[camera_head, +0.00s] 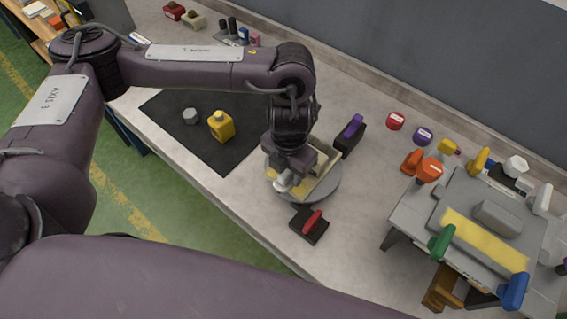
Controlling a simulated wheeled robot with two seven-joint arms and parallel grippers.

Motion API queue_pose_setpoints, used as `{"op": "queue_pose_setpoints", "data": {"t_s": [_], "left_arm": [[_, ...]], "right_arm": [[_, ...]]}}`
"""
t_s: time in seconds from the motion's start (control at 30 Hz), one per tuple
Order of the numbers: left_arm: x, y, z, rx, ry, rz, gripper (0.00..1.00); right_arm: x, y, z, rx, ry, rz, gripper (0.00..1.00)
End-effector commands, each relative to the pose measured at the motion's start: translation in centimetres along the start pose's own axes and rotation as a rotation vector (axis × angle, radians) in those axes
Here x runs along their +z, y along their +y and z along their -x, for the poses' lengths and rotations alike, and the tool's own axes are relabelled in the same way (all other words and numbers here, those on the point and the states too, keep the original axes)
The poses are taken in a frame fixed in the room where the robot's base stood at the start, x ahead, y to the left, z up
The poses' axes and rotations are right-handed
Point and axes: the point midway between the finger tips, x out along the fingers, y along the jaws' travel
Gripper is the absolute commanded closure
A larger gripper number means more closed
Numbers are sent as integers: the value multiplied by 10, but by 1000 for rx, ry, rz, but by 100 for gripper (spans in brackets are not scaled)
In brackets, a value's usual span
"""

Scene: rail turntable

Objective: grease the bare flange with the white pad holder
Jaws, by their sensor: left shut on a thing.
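My left gripper (287,172) reaches down over the grey round turntable (327,190) and is shut on a white-handled thing, apparently the white pad holder (282,184). Most of the holder is hidden by the gripper, and I cannot tell whether its pad touches anything. A pale rail piece (326,157) sits on the turntable, with a yellow strip (318,188) on its near side. The gripper covers part of the rail, so I cannot tell which flange is bare. My right gripper is not in view.
A red-handled block (309,224) stands in front of the turntable, and a purple-handled block (350,135) behind it. A yellow bottle (221,126) and a grey nut (190,117) are on the black mat (165,104). A grey stand (408,213) with coloured handles fills the right.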

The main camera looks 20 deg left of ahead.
Motion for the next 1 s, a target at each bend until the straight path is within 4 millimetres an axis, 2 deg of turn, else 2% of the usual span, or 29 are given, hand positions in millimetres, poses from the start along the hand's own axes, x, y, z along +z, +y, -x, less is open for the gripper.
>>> {"op": "queue_pose_setpoints", "data": {"t_s": [0.37,0.7,1.0], "left_arm": [[0,-3,0,1,0,0,79],[1,-20,3,1,-1,-1,79],[2,-20,3,1,-2,0,79]], "right_arm": [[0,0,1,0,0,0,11],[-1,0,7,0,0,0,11],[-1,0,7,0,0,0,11]]}}
